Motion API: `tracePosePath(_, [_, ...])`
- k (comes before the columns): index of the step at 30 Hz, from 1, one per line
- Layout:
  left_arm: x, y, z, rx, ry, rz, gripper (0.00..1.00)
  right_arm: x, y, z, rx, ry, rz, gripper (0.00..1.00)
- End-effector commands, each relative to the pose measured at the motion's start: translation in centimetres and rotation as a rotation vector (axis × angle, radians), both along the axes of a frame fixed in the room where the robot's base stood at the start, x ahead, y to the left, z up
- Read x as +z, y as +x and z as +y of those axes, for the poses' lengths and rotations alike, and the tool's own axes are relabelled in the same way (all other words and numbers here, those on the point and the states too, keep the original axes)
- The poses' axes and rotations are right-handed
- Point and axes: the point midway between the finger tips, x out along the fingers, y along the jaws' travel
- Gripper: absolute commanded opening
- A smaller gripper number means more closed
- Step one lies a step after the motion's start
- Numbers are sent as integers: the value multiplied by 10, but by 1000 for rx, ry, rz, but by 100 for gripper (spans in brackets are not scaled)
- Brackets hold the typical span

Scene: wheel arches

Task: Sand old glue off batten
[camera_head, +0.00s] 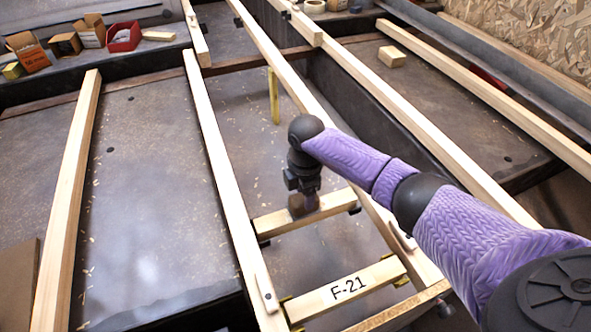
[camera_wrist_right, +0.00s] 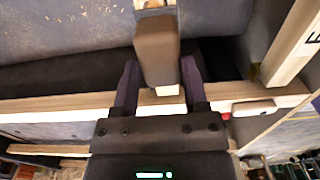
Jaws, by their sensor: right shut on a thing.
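My right gripper (camera_head: 302,188) is shut on a brown-grey sanding block (camera_head: 301,206). In the right wrist view the block (camera_wrist_right: 157,48) sits between the two dark fingers. The block is over a short pale cross batten (camera_head: 336,207) between two long rails in the head view. It appears to touch the batten's top, but the contact is hidden. Pale wood shows past both ends of the block in the wrist view. I cannot make out old glue on the batten. My left gripper is in neither view.
A second crosspiece marked F-21 (camera_head: 348,289) lies nearer. Long pale rails (camera_head: 222,180) run along both sides. Small cardboard boxes (camera_head: 27,50) and a red bin (camera_head: 123,37) stand at the back left. A small wood block (camera_head: 391,56) lies at the back right.

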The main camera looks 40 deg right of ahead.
Motion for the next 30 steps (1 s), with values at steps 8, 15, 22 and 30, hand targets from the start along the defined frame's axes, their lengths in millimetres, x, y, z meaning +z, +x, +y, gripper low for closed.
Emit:
tracePosePath(8, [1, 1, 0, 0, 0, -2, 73, -2, -7, -26, 0, -1, 0, 9])
tracePosePath(15, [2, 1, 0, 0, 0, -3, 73, -1, -12, -46, -3, -1, 2, 9])
tracePosePath(22, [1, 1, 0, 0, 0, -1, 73, 0, -17, -63, 0, -1, 1, 9])
tracePosePath(30, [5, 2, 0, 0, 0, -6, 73, -2, -15, -56, 2, 2, 0, 9])
